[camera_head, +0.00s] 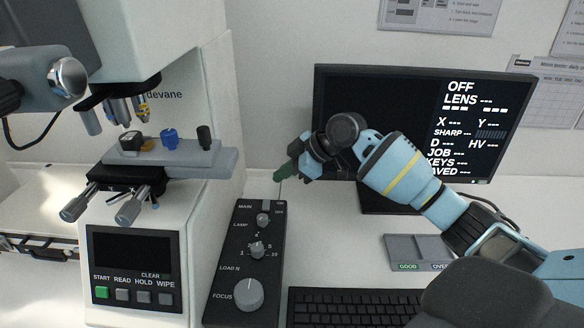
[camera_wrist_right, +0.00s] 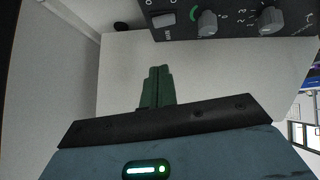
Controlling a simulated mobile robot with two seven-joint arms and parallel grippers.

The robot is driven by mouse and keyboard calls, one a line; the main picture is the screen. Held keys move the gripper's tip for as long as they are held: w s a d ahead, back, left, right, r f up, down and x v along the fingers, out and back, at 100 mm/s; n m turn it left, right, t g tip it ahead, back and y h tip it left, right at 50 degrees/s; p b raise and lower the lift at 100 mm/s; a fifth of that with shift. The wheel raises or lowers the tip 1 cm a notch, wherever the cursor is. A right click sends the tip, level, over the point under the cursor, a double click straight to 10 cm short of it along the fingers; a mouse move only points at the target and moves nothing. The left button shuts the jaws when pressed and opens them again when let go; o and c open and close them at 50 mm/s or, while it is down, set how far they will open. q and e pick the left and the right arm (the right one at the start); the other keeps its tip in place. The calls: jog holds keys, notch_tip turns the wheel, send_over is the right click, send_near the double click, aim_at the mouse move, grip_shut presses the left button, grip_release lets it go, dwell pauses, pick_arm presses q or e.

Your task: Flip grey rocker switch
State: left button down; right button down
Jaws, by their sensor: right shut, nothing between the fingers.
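The grey rocker switch (camera_head: 267,204) sits at the top end of the black control box (camera_head: 243,275), beside the MAIN label and the ON/OFF marks. In the right wrist view the rocker switch (camera_wrist_right: 163,20) shows at the top, on the near end of the box. My right gripper (camera_head: 283,173) is shut and empty, with green fingers together. It hangs above and just behind the switch end of the box, apart from it. In the wrist view the right gripper's fingertips (camera_wrist_right: 158,72) point toward the box, with bare white surface between. My left gripper is not in view.
The hardness tester (camera_head: 205,200) stands left of the box. A monitor (camera_head: 400,105) behind my right arm reads OFF. A keyboard (camera_head: 345,309) lies right of the box, and a grey tray (camera_head: 402,249) lies behind it. The white table is clear behind the box.

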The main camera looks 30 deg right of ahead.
aim_at(266, 205)
jog(key=x, duration=0.5)
jog(key=shift+a, duration=0.1)
jog(key=shift+w+d+f, duration=0.1)
jog(key=shift+d+f, duration=0.15)
jog(key=shift+f, duration=0.85)
jog(key=shift+d+f, duration=0.1)
jog(key=shift+f, duration=0.6)
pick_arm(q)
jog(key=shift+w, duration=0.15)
pick_arm(e)
jog(key=shift+w, duration=0.1)
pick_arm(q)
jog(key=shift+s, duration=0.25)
